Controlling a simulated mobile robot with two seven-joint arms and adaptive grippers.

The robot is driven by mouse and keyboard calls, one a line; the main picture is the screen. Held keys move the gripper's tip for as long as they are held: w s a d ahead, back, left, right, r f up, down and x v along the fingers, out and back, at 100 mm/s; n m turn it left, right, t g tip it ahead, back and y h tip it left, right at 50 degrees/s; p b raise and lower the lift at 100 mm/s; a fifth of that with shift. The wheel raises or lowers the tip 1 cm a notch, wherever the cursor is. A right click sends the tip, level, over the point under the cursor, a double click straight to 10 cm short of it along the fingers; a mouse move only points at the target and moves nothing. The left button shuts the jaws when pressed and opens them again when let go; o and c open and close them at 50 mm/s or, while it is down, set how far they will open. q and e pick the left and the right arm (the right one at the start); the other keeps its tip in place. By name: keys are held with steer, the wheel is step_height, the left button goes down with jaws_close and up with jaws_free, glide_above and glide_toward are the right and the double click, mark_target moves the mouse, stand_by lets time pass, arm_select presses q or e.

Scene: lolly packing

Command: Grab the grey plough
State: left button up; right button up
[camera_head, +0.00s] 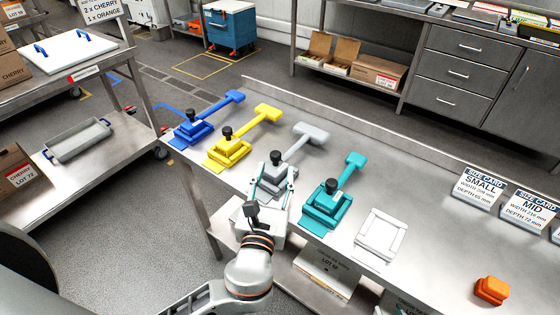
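The grey plough (308,134) lies on the steel bench, in a row with a blue plough (196,130), a yellow plough (231,150) and a teal plough (325,208). Its T-shaped handle points to the upper right and a black knob tops its block. My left gripper (275,174) is at the block, its two fingers spread apart, one on each side. They look open; contact is hard to judge. The gripper and wrist hide the plough's near end. My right gripper is not in view.
The teal plough stands close to the right of my gripper. A white frame (380,235), an orange block (491,290) and size cards (479,187) lie further right on the bench. A raised lip (400,145) runs along its far edge.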

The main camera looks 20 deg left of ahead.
mark_target(274, 161)
arm_select(q)
steer(key=shift+w+a, duration=0.3)
steer(key=shift+w, duration=0.8)
steer(key=shift+w+a, duration=0.25)
steer(key=shift+w, duration=0.85)
steer(key=shift+w+a, duration=0.3)
steer(key=shift+w, duration=0.8)
jaws_close()
